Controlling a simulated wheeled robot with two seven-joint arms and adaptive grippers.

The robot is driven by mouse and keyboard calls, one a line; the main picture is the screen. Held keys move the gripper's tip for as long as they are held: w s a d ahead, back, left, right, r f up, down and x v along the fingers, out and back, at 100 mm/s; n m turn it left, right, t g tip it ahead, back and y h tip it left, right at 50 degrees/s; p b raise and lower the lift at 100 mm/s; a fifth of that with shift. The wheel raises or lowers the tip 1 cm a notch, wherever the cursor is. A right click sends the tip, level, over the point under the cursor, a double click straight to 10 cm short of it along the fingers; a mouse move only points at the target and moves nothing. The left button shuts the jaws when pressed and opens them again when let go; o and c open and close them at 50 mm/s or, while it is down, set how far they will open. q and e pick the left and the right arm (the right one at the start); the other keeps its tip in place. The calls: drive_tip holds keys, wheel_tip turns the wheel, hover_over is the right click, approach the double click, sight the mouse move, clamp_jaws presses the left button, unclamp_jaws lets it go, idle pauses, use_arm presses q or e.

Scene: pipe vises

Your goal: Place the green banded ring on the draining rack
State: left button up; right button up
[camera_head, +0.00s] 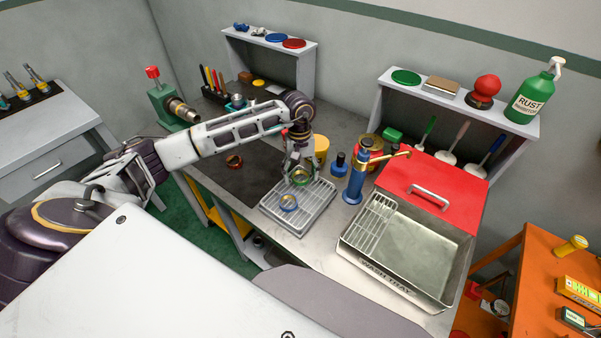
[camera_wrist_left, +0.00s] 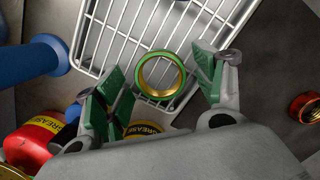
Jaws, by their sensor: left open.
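The green banded ring (camera_head: 301,175), brass inside with a green outer band, is at the far end of the white wire draining rack (camera_head: 312,208). In the left wrist view the ring (camera_wrist_left: 161,75) overlaps the rack's edge bar (camera_wrist_left: 110,68); I cannot tell whether it lies fully flat. My left gripper (camera_head: 299,168) is just above it, pointing down. In the wrist view its green-padded fingers (camera_wrist_left: 160,90) are spread on either side of the ring, with gaps showing. My right gripper is out of view.
A blue post with a brass spout (camera_head: 354,180) and a blue bottle (camera_head: 340,165) stand right of the rack. The metal wash tray (camera_head: 418,250) is farther right. A copper-coloured ring (camera_head: 234,160) lies on the dark mat (camera_head: 250,180) to the left.

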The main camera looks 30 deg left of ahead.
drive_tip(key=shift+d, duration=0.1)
use_arm(q)
drive_tip(key=shift+r, duration=0.5)
wheel_tip(320, 180, up, 11)
drive_tip(key=w+a+b, duration=0.1)
drive_tip(key=shift+w+b, duration=0.25)
drive_tip(key=shift+b, duration=0.05)
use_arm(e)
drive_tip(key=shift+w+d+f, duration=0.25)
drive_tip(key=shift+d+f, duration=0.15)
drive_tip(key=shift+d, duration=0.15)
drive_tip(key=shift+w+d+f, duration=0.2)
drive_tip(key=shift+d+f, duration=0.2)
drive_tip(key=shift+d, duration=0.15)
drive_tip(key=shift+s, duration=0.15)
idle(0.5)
